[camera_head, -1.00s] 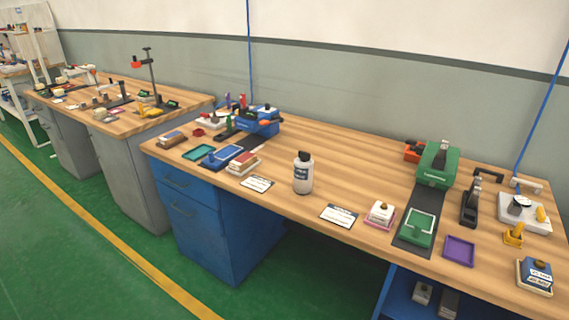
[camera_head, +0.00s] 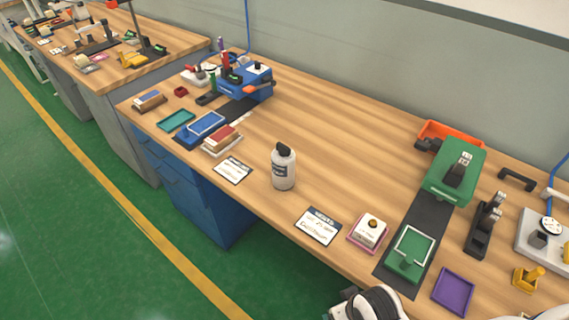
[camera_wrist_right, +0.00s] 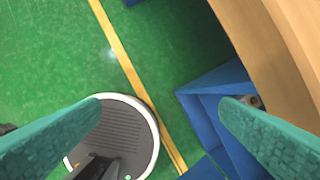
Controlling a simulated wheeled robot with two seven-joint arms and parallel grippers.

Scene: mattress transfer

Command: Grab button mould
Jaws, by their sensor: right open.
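No object is clearly labelled as the button mould. A white block with a brown knob on a pink base (camera_head: 368,231) sits near the front edge of the wooden bench (camera_head: 335,130) in the head view. A green press (camera_head: 455,172) stands behind a green framed tray (camera_head: 411,252) on a dark strip. My right gripper (camera_wrist_right: 160,105) is open and empty, its teal fingers wide apart above the green floor beside the bench. Part of my arm shows at the bottom of the head view. My left gripper is out of view.
A white bottle (camera_head: 284,168) stands mid-bench, with a printed card (camera_head: 318,227) nearby. A purple tray (camera_head: 453,291) lies at the right front. A blue device (camera_head: 245,84) and small trays stand at the left. The bench middle is mostly clear.

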